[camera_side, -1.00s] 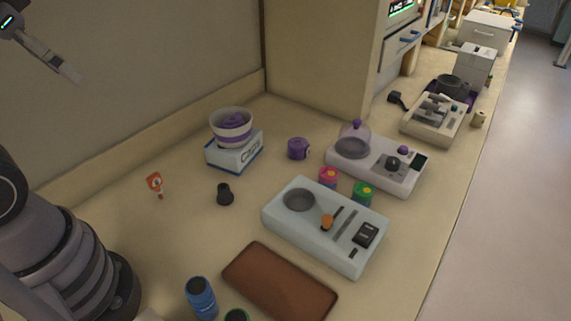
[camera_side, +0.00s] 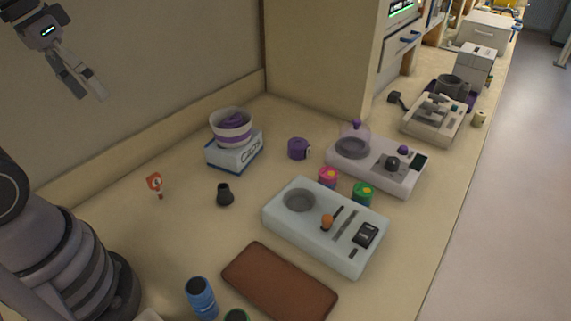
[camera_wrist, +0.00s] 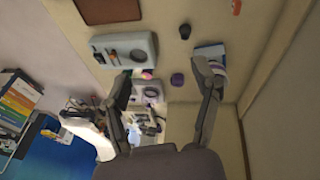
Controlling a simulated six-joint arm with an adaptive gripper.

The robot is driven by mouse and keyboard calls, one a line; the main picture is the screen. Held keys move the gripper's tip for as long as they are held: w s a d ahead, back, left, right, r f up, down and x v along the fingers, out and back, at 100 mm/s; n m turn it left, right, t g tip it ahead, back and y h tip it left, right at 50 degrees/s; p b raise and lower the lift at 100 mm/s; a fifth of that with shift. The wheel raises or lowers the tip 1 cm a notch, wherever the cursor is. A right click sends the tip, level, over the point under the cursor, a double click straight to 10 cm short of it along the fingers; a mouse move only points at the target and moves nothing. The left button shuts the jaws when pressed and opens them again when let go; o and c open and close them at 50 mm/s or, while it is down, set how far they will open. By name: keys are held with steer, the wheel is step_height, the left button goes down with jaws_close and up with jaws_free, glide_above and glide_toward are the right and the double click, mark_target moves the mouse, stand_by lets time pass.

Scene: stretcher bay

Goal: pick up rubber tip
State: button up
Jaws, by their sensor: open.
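The rubber tip (camera_side: 225,194) is a small black piece standing on the beige counter, wider at its base. In the wrist view the black rubber tip (camera_wrist: 185,31) shows near the top, right of the pale device. My gripper (camera_side: 90,96) is open and empty, high above the counter at the upper left of the side view, well apart from the tip. In the wrist view my gripper (camera_wrist: 165,78) has its two fingers spread wide, with nothing between them.
A small orange-red item (camera_side: 155,183) lies left of the tip. A white box (camera_side: 235,150) carries a purple-and-white bowl (camera_side: 231,138) behind it. A pale device (camera_side: 325,238) and a brown pad (camera_side: 279,282) are to the right and front. Counter immediately around the tip is clear.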

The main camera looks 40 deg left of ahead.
steer(key=w+d+f+n+g+h, duration=0.3)
steer(key=w+d+f+n+h, duration=0.1)
steer(key=w+f+n+h, duration=0.25)
steer(key=n+t+h, duration=0.1)
steer(key=n+t, duration=0.9)
steer(key=n, duration=0.9)
glide_above(220, 187)
steer(key=s+a, duration=0.3)
step_height(220, 187, down, 20)
steer(key=shift+g, duration=0.3)
step_height(220, 187, down, 6)
steer(key=shift+w+r, duration=0.15)
steer(key=shift+r, duration=0.1)
steer(key=shift+f, duration=0.65)
steer(key=x, duration=0.5)
steer(key=shift+d+f, duration=0.1)
steer(key=shift+f, duration=0.15)
